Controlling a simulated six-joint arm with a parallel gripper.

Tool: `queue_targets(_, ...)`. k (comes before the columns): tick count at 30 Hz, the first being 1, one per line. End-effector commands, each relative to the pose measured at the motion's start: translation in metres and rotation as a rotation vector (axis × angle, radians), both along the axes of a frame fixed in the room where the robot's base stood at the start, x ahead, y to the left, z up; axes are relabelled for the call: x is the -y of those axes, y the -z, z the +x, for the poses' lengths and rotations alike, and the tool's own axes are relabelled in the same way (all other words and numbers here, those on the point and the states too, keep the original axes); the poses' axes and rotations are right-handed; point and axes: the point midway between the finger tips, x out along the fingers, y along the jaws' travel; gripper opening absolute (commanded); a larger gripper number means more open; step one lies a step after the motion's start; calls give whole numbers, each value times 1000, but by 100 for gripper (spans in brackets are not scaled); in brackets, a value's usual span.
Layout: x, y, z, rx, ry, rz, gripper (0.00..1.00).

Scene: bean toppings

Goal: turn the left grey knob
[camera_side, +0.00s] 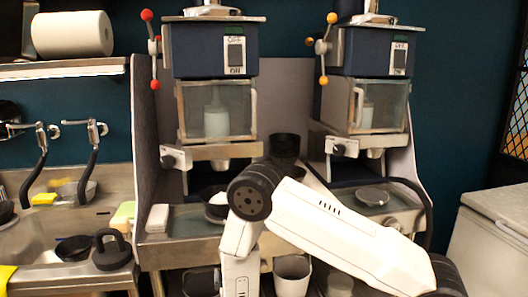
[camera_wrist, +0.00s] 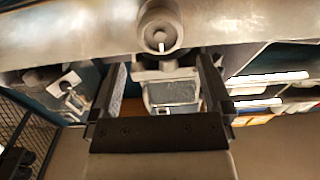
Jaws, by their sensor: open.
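A round grey knob (camera_wrist: 160,38) with a pale pointer mark sits on a metal panel at the top middle of the wrist view. That view appears upside down, and this knob is in front of the left machine. My gripper (camera_wrist: 162,62) is open and empty, one dark finger to each side of the knob's line. The fingers appear short of the knob; contact cannot be judged. In the side view, my arm hides this knob, and my fingers cannot be made out. Another grey knob (camera_side: 390,223) shows on the front panel below the right machine.
The left machine (camera_side: 209,50) and right machine (camera_side: 375,52) stand behind the counter, with lever balls beside them. A white cup (camera_side: 292,275) is low, right of my wrist. A sink (camera_side: 60,215) with taps is at left, and a white chest (camera_side: 492,235) is at right.

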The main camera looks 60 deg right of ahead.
Motion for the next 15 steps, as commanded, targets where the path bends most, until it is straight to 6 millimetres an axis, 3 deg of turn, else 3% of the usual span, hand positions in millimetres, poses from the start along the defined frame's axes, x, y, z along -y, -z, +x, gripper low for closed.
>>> queue_targets(15, 34, 0, 33, 1, 3, 1, 100)
